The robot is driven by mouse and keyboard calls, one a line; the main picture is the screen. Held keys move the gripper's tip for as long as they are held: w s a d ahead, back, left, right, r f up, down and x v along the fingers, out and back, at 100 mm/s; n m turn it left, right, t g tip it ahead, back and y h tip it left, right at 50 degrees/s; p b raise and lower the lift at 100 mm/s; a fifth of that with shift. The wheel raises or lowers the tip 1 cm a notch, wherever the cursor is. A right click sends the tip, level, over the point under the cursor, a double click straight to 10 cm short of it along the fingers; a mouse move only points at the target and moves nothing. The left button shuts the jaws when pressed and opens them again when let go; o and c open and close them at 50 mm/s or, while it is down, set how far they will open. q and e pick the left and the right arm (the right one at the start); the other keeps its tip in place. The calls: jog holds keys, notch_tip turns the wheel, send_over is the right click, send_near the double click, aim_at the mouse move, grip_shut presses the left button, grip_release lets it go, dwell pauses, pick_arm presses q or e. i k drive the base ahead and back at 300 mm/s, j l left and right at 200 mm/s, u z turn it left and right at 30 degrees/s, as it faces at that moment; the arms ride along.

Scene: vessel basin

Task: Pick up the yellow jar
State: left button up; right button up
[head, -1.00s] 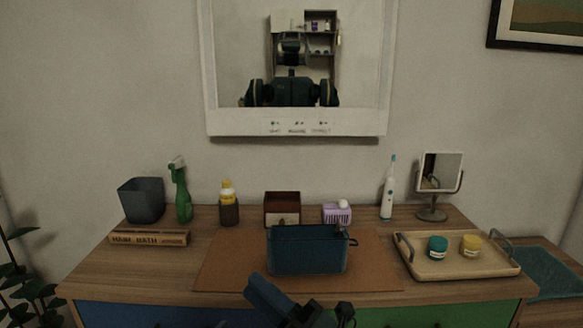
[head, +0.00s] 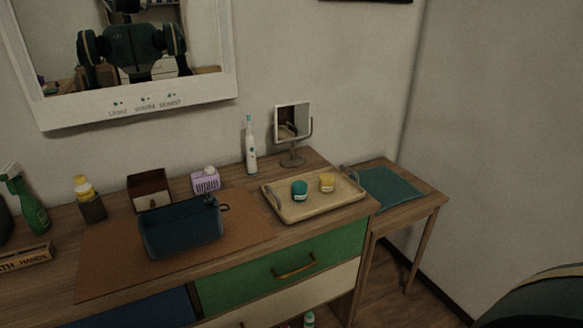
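The yellow jar (head: 327,182) stands upright on the wooden tray (head: 290,213) at the right end of the counter. A teal jar (head: 299,190) stands on the same tray, just left of the yellow one and apart from it. Neither of my grippers shows in the head view now. A dark rounded shape at the lower right corner is probably part of my own body.
A dark blue basin (head: 182,232) sits on the brown mat (head: 105,262) left of the tray. A toothbrush (head: 250,146) and small mirror (head: 292,128) stand behind the tray. A side table with a teal cloth (head: 388,188) is at right. A drawer handle (head: 294,267) juts out below.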

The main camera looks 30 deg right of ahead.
aim_at(326, 180)
jog(key=i+l, duration=0.1)
jog(key=l, duration=0.5)
jog(key=i+l, duration=0.1)
jog(key=l, duration=0.45)
jog(key=i+l, duration=0.15)
jog(key=l, duration=0.45)
jog(key=i+l, duration=0.1)
jog(key=l, duration=0.45)
